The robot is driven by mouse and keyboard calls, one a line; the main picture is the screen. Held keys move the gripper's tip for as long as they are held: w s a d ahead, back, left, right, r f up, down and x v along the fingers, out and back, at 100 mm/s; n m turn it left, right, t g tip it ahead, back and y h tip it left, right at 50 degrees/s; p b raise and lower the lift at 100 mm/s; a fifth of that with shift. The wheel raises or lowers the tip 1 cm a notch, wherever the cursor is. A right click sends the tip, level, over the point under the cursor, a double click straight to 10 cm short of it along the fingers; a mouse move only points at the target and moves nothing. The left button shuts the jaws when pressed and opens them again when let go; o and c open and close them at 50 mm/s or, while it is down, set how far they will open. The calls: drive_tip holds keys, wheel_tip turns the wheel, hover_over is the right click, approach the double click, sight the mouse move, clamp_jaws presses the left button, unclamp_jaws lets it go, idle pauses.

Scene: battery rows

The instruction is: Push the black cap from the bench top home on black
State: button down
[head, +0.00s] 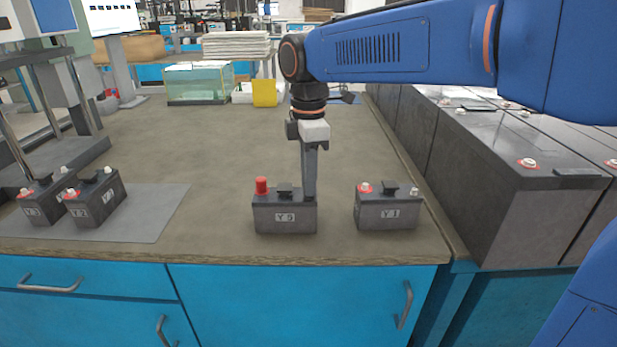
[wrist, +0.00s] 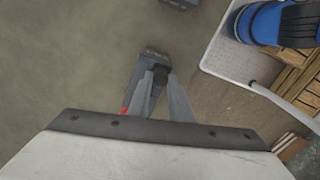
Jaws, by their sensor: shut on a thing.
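My gripper (head: 309,196) points straight down over the right end of the battery marked Y5 (head: 270,221). Its fingers are shut on the black cap (wrist: 160,76), which shows as a dark piece between the fingertips in the wrist view. In the head view the fingers hide the cap and the post under it, so I cannot tell how far down the cap sits. A red cap (head: 262,186) stands on the left post of Y5. No loose black cap shows on the bench top (head: 210,145).
Battery Y1 (head: 387,209) stands close to the right of Y5, its posts uncapped. Two more batteries (head: 97,198) stand on a grey mat (head: 160,212) at left. Large dark batteries (head: 540,185) line the right side. A glass tank (head: 198,83) is at the back. The bench middle is clear.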

drive_tip(key=shift+f, duration=0.15)
drive_tip(key=c, duration=1)
unclamp_jaws()
drive_tip(key=shift+c, duration=0.2)
drive_tip(key=shift+r, duration=3.55)
